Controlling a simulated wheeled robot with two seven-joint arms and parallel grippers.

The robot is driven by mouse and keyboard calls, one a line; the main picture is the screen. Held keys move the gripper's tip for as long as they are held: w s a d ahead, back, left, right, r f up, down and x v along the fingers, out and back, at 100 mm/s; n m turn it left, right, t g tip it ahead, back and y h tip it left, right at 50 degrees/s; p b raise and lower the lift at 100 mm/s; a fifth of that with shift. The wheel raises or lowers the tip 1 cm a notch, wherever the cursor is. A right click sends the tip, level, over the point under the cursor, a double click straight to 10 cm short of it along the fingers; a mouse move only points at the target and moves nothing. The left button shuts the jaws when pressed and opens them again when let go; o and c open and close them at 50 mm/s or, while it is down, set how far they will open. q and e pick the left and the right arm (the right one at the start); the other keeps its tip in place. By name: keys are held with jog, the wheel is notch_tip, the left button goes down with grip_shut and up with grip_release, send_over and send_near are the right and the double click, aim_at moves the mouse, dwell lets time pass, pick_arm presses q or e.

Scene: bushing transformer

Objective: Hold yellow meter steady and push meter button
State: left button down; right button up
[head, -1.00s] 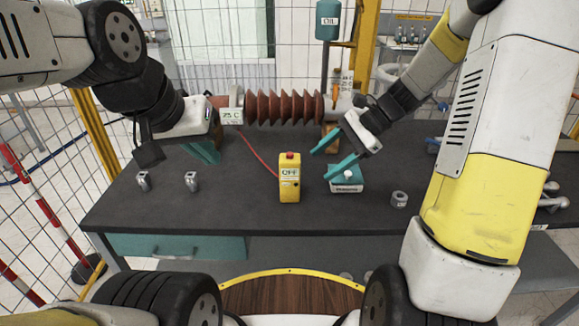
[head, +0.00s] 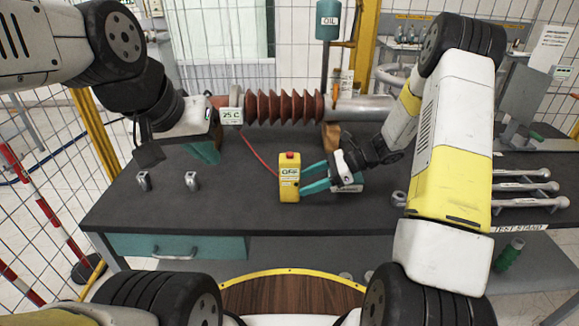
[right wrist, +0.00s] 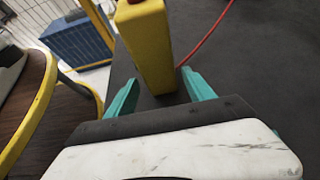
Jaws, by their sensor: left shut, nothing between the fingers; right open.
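The yellow meter (head: 289,185) stands upright on the dark table, with a red button (head: 290,156) on top and a display reading OFF. A red cable (head: 258,152) runs from it toward the bushing. My right gripper (head: 304,180) is open just right of the meter, its teal fingers pointing at it. In the right wrist view the meter (right wrist: 148,50) stands ahead of the open fingers (right wrist: 160,85), near the gap between them; I cannot tell whether they touch it. My left gripper (head: 210,155) is shut and empty at the table's back left, away from the meter.
A ribbed brown bushing (head: 285,107) lies along the back with a 25 C display (head: 231,116) at its left. Two small metal parts (head: 191,181) stand at left. A teal-white box is partly hidden behind my right gripper. The table's front left is clear.

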aim_at(293, 187)
jog(key=shift+x, duration=2.5)
jog(key=c, duration=0.8)
